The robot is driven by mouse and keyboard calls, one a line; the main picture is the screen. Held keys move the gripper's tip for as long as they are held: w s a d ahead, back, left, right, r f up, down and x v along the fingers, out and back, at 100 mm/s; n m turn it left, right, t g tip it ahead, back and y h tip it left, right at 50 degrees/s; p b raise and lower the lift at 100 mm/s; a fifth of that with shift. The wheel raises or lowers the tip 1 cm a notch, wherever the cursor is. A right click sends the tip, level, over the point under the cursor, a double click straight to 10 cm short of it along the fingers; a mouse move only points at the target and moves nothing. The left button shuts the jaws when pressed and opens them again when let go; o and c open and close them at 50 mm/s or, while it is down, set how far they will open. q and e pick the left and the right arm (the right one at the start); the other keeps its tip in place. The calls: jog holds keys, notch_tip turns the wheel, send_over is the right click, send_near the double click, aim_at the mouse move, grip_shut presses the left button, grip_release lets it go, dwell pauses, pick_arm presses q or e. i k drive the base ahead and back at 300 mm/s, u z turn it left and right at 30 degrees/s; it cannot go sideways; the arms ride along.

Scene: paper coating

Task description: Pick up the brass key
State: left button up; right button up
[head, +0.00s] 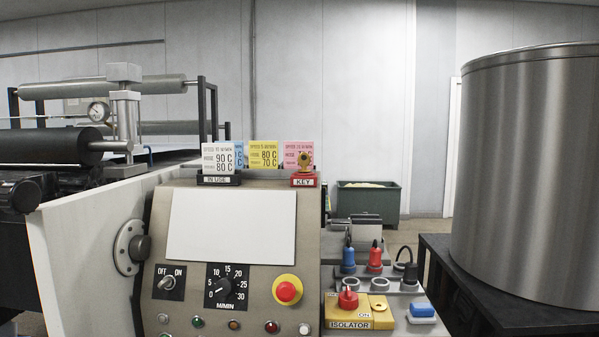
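The brass key (304,160) stands upright in a small red holder (304,181) labelled KEY, on the top right edge of the beige control panel (170,260). Its round bow shows in front of a pink card (298,147); its lower end is hidden in the holder. Neither of my grippers is in the head view, so nothing is seen touching the key.
White, blue and yellow cards (263,154) stand left of the key. Below are a red emergency button (287,290), a dial and a switch. Right are blue and red plugs (375,257), a yellow isolator (381,312) and a large steel drum (530,170). Rollers (45,146) stand left.

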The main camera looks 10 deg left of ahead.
aim_at(304, 159)
jog(key=u, duration=0.1)
jog(key=k, duration=0.55)
jog(key=z, duration=1.45)
jog(key=i, duration=1.75)
jog(key=u, duration=0.5)
